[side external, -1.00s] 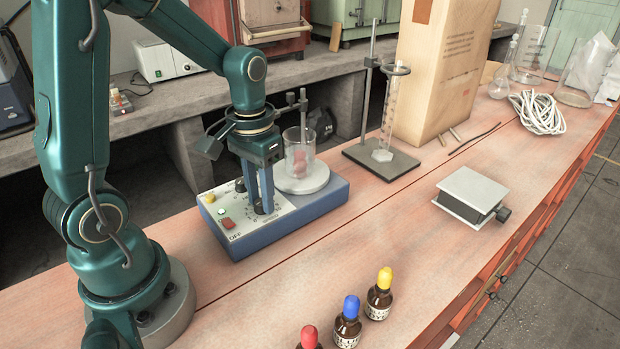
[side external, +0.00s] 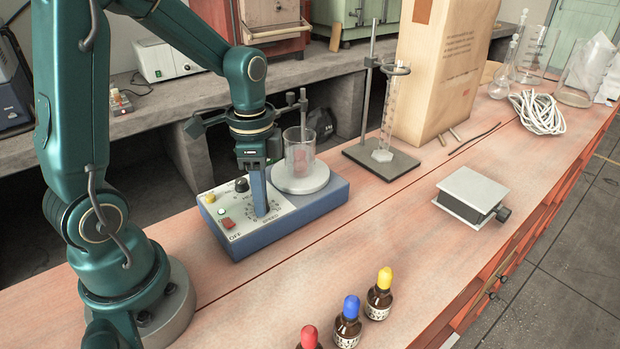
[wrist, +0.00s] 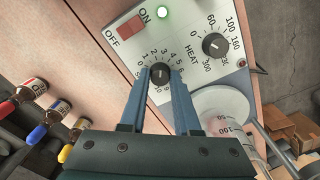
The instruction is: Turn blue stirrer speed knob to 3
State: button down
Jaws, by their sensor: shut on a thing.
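The blue stirrer (side external: 290,217) stands on the bench with a white sloping control panel (side external: 235,232). Its black speed knob (wrist: 160,73) sits inside a printed number dial at the centre of the wrist view. My gripper (wrist: 161,80) points down at the panel, with one blue finger on each side of that knob, shut on it. In the side view my gripper (side external: 262,213) shows its fingers nearly in line, hiding most of the knob. The knob's pointer is too small to read with certainty against the dial.
A glass beaker (side external: 300,158) stands on the stirrer's round plate. Dropper bottles (side external: 347,322) and a small lab jack (side external: 472,195) are further off, with bare bench between.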

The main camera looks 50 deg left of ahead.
jog(key=shift+m, duration=0.6)
jog(key=c, duration=0.6)
grip_release()
jog(key=shift+r, duration=2.6)
